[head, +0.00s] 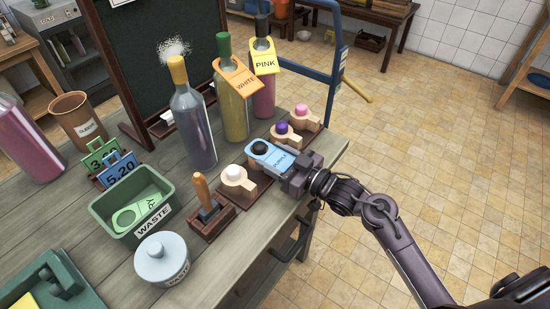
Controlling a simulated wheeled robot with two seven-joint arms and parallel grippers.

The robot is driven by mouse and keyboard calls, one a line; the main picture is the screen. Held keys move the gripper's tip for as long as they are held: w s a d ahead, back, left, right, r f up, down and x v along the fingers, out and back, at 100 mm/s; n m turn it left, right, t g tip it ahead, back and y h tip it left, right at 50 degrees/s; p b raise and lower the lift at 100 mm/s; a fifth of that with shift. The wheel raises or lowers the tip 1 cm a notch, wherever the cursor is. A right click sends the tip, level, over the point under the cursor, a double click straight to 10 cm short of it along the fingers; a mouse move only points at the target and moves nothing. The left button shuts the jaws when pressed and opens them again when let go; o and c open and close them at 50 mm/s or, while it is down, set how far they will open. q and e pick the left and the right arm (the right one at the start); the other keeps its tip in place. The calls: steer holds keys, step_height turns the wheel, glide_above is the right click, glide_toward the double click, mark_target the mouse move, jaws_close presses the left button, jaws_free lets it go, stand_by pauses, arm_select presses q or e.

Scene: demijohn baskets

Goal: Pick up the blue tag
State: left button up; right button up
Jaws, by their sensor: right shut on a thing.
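The blue tag (268,154) lies over the row of wooden stamps near the table's right edge. It has dark lettering that seems to read "PURPLE", and a dark round shape shows at its hole end. My right gripper (293,169) is shut on the tag's near right end. The gripper hides that end, and I cannot tell whether the tag touches what is beneath it. My left gripper is not in view.
An orange "WHITE" tag (238,78) and a yellow "PINK" tag (265,57) hang on bottle necks. A yellow-capped bottle (193,128) has no tag. A green "WASTE" bin (118,222) holds a green tag (138,213). Stamps (238,176) stand close by the gripper.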

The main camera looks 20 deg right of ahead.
mark_target(275, 158)
step_height(275, 158, up, 20)
steer(key=shift+f, duration=0.2)
steer(key=shift+f, duration=0.1)
stand_by(1.2)
